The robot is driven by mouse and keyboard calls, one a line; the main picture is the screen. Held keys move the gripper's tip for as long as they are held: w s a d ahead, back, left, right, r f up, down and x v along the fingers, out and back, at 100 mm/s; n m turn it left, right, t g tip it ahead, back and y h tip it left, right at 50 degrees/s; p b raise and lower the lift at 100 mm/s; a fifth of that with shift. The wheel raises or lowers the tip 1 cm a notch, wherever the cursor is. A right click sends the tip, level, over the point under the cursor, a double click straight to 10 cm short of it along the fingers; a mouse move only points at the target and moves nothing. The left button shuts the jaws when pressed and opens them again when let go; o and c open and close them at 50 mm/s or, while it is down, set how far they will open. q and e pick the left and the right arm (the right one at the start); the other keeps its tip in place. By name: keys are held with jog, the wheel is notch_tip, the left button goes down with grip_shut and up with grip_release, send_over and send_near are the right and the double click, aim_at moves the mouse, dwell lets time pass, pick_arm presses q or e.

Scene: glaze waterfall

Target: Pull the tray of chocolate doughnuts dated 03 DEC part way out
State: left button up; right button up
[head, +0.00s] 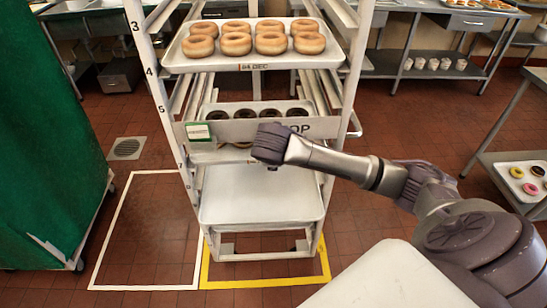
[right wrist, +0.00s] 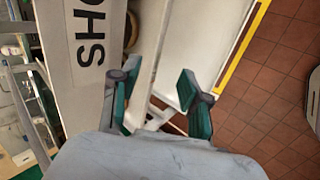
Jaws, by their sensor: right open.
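A tray (head: 283,103) of chocolate doughnuts sits in the rack behind a white lettered panel (head: 228,131). The panel hides its front edge, and I cannot read its date. More doughnuts show just below the panel, partly hidden, on a lower level. My right gripper (head: 270,150) is in front of the panel's right half, covering some lettering. In the right wrist view the right gripper (right wrist: 162,100) is open, its green pads on either side of a pale strip, apart from the lettered panel (right wrist: 75,65). I cannot tell which tray the strip belongs to. My left gripper is not in view.
An upper tray (head: 254,60) of plain ring doughnuts, labelled 04 DEC, juts out above. An empty white tray (head: 262,195) lies below. A green covered cart (head: 45,140) stands left, a table (head: 510,180) right. Open floor with white and yellow markings surrounds the rack.

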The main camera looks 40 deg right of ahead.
jog(key=x, duration=1.2)
jog(key=shift+f+p, duration=0.25)
jog(key=shift+p, duration=0.05)
jog(key=shift+d, duration=0.15)
grip_shut()
